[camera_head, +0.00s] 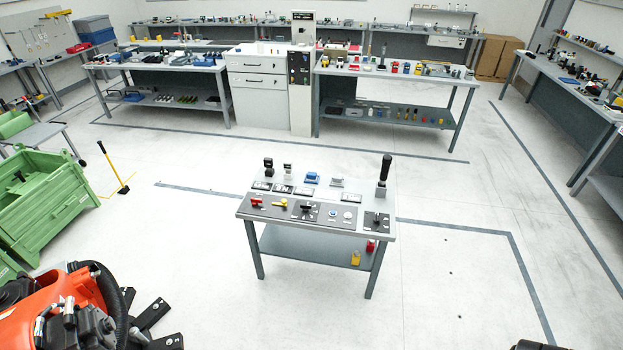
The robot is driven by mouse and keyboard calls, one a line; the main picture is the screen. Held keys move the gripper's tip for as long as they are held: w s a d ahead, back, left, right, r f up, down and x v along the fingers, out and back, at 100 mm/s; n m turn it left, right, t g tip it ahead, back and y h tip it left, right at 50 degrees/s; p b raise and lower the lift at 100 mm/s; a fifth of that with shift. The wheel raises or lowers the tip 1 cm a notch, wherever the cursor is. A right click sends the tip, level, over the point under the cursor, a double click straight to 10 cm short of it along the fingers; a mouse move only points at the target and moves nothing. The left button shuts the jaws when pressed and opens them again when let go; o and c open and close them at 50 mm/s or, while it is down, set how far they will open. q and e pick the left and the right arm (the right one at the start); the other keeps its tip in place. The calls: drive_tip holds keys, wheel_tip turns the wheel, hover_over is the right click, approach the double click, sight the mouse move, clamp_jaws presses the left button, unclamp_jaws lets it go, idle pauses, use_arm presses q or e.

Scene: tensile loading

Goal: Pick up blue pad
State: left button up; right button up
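A small blue block-like item (311,178), which may be the blue pad, sits at the back middle of the small grey table (345,196). It is too small to make out in detail. A round blue spot (332,213) also shows on a dark panel nearer the table's front.
Small black and grey items stand along the table's back, with a tall black-handled tool (384,172) at its right. Dark panels with knobs line the front. A green crate (45,215) stands left. Workbenches line the walls. Floor around the table is mostly clear.

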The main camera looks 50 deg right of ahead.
drive_tip(key=shift+d, duration=0.1)
drive_tip(key=o, duration=0.4)
drive_tip(key=shift+d, duration=0.1)
drive_tip(key=o, duration=0.6)
drive_tip(key=shift+c, duration=0.2)
